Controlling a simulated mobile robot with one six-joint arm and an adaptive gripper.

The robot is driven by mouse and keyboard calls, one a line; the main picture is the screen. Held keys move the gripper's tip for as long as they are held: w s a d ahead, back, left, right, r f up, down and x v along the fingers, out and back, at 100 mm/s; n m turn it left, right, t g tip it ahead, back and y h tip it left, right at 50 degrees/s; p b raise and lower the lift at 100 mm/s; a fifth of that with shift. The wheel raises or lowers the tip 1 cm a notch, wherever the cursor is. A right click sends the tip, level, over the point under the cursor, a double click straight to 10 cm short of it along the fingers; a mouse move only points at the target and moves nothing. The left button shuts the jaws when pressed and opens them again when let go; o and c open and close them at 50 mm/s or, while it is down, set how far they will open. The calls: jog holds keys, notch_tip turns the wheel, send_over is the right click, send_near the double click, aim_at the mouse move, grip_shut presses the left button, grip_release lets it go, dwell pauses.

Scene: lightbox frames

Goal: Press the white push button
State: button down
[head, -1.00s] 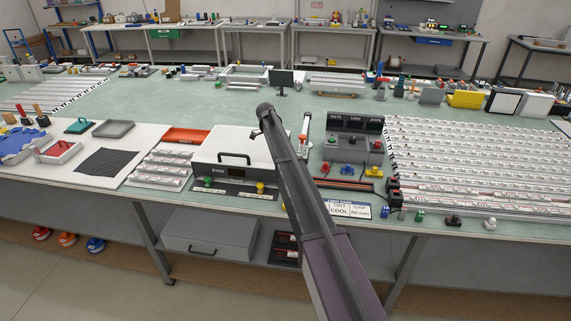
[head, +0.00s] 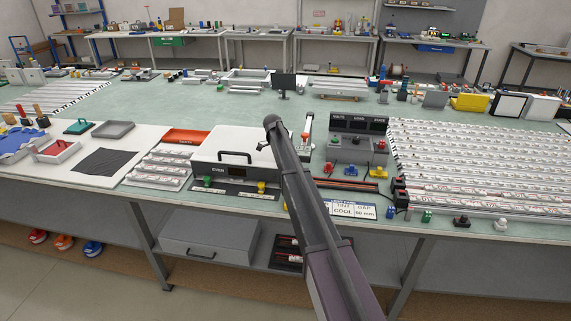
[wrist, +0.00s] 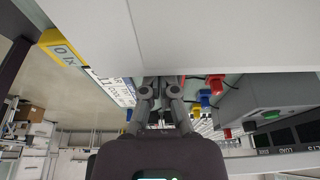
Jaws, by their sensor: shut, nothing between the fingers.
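The white push button (head: 500,225) stands near the front edge of the bench at the far right in the head view. It is the last of a row with a black (head: 461,222), a green (head: 427,216) and a blue button (head: 390,212). My gripper (wrist: 160,84) shows in the wrist view, shut and empty, close to a large pale surface. In the head view my arm crosses the middle, well left of the white button, and my gripper is hidden. I cannot make out the white button in the wrist view.
A white box with a black handle (head: 236,158) stands behind my arm. A grey control unit (head: 357,148) and small red, blue and yellow pieces lie to its right. White labelled strips (head: 480,165) cover the bench behind the buttons. A TINT COOL card (head: 352,209) lies near the front edge.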

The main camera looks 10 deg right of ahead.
jog(key=shift+b+x, duration=1.35)
jog(key=shift+x, duration=0.35)
